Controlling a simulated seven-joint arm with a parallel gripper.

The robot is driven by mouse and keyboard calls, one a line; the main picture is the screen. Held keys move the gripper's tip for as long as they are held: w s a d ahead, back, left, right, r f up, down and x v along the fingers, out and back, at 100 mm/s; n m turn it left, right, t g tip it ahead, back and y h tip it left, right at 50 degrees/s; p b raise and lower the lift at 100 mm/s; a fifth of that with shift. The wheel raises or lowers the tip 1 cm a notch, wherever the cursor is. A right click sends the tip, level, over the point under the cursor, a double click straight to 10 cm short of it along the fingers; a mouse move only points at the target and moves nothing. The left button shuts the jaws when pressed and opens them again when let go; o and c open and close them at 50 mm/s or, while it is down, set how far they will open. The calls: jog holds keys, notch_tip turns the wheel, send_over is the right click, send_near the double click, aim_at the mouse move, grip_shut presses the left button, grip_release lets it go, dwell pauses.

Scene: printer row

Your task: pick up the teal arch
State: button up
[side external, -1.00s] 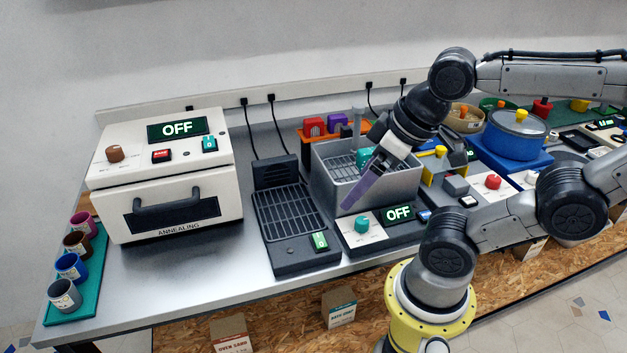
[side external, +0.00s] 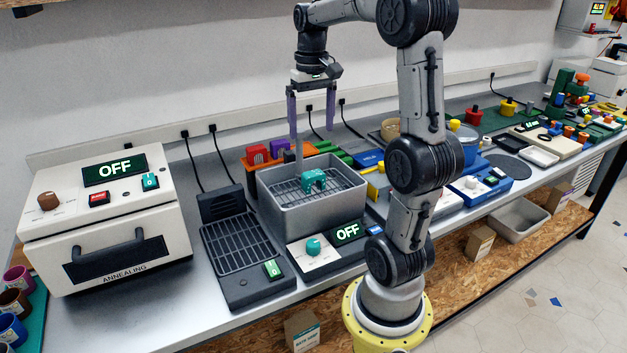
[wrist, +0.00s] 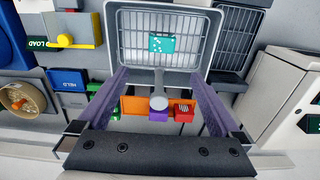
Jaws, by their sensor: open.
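The teal arch (side external: 314,181) lies on the wire rack inside a grey open-topped bin (side external: 352,197). In the wrist view the arch (wrist: 161,43) is in full view on the rack, ahead of my fingertips. My gripper (side external: 312,117) is open and empty, with its two purple fingers pointing down, high above the bin. In the wrist view, nothing is between the fingers of my gripper (wrist: 157,74) at their tips.
A grey upright handle (side external: 298,148) rises at the bin's back edge. Behind it an orange tray (side external: 250,171) holds red and purple blocks. A dark grille stand (side external: 240,243) is left of the bin. A control panel with a teal knob (side external: 313,246) stands in front.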

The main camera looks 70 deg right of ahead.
aim_at(312, 171)
notch_tip(312, 171, down, 8)
jog(key=shift+f, duration=0.1)
jog(key=shift+s+a+f, duration=0.1)
jog(key=shift+a+f, duration=0.1)
jog(key=shift+f, duration=1.15)
jog(key=shift+a+f, duration=0.15)
jog(key=shift+f, duration=1.2)
jog(key=shift+c, duration=0.2)
jog(key=c, duration=1.4)
